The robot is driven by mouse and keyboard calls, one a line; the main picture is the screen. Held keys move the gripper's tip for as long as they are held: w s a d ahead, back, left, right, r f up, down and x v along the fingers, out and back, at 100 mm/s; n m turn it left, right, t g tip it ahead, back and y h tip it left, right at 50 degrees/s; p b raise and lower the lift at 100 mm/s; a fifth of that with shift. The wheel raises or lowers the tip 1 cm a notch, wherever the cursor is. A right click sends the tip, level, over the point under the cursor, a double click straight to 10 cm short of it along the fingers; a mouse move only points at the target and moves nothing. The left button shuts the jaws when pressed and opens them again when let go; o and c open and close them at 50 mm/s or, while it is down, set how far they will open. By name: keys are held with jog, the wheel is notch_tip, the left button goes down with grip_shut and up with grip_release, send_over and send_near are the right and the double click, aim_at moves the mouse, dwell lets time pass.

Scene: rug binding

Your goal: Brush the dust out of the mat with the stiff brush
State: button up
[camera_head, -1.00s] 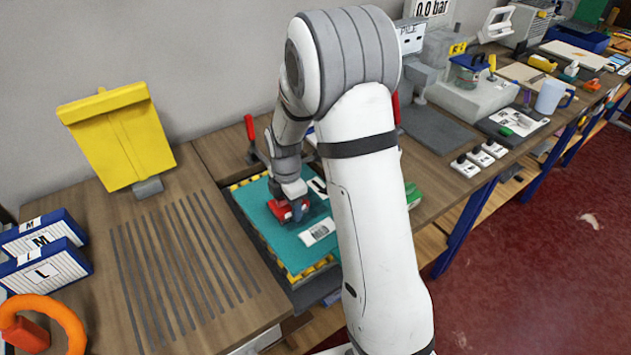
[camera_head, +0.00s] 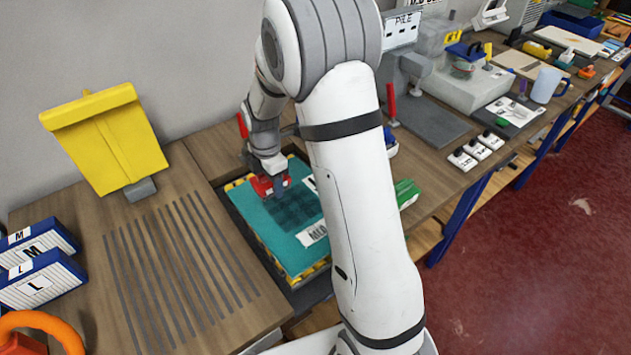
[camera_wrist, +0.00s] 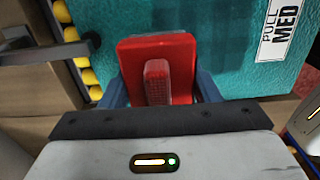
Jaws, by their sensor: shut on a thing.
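The teal mat (camera_head: 268,222) lies flat in a frame with yellow and black edging, and carries a white label with "MED". A darker, faintly gridded patch (camera_head: 293,208) shows near its middle. My gripper (camera_head: 268,180) is over the mat's far part, shut on the red brush (camera_head: 262,186). In the wrist view the red brush (camera_wrist: 182,52) sits between the blue-grey fingers of my gripper (camera_wrist: 160,88), with the mat (camera_wrist: 232,65) beyond it. Its bristles are hidden, and I cannot tell whether they touch the mat.
A slotted wooden bench top (camera_head: 100,215) lies left of the mat, with a yellow dustpan-like piece (camera_head: 110,140) behind it. Blue boxes (camera_head: 45,280) stand far left. A red-handled clamp (camera_head: 391,105) and a green object (camera_head: 406,193) are to the right.

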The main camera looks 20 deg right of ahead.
jog(key=shift+w+r, duration=0.2)
jog(key=shift+r, duration=0.3)
jog(key=shift+s+r+p, duration=0.1)
jog(key=shift+r+p, duration=1.1)
jog(key=shift+r, duration=0.5)
